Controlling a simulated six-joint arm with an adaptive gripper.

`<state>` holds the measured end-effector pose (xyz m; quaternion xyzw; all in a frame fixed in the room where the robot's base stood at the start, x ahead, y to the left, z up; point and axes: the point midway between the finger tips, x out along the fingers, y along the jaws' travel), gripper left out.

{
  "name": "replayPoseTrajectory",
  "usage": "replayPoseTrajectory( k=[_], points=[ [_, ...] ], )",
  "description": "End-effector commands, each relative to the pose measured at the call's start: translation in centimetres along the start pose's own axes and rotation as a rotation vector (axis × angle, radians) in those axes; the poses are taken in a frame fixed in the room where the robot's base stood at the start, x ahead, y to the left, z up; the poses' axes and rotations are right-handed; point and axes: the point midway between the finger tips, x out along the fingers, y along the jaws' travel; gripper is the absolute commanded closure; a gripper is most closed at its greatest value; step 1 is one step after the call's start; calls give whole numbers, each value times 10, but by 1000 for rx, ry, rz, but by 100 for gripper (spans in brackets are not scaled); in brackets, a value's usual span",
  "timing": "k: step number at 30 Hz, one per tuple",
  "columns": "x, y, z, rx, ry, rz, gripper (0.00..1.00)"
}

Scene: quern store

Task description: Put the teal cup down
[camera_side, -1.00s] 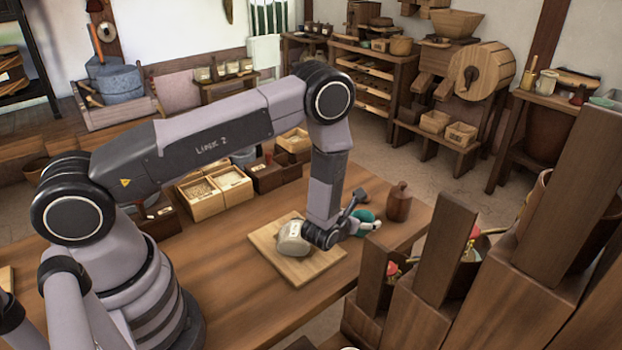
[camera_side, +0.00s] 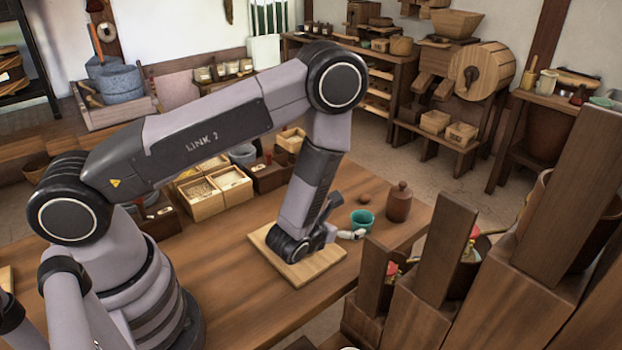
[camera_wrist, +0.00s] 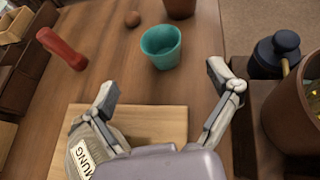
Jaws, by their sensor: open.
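The teal cup (camera_side: 362,222) stands upright on the bare wooden table, just past the far right edge of the light board (camera_side: 322,264). In the wrist view the cup (camera_wrist: 160,49) shows its open rim and looks empty. My gripper (camera_wrist: 165,84) is open, its two fingers spread wide with nothing between them. The cup is ahead of the fingertips and apart from them. In the side view my gripper (camera_side: 342,233) is low over the board, to the left of the cup and partly hidden by my wrist.
A brown lidded jar (camera_side: 398,203) and a small brown ball (camera_side: 365,200) stand near the cup. A MUNG sack (camera_wrist: 84,155) sits beside my left finger. A red object (camera_wrist: 62,48) lies left. A dark blue pot (camera_wrist: 272,58) and brown container (camera_wrist: 296,112) are right.

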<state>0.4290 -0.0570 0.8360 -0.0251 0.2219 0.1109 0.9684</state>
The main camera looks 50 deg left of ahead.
Motion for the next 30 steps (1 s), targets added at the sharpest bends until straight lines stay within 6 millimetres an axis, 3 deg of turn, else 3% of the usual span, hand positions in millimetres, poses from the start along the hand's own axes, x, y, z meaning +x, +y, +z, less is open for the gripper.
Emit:
replayPoseTrajectory(
  k=[5, 8, 11, 13, 15, 18, 21, 24, 26, 30],
  points=[
    [-15, 2, 7, -8, -12, 14, 12],
    [-19, 18, 38, -58, -66, 101, 12],
    [-31, 53, 96, -178, -161, 279, 12],
    [-52, 88, 138, -307, -230, 443, 12],
    [-83, 125, 172, -466, -286, 608, 12],
    [-135, 169, 199, -726, -334, 820, 12],
    [-190, 199, 206, -1024, -348, 996, 12],
    [-241, 211, 199, -1354, -324, 1121, 12],
    [-267, 210, 192, -1563, -290, 1169, 12],
    [-317, 187, 179, -2064, -157, 1186, 12]
  ],
)
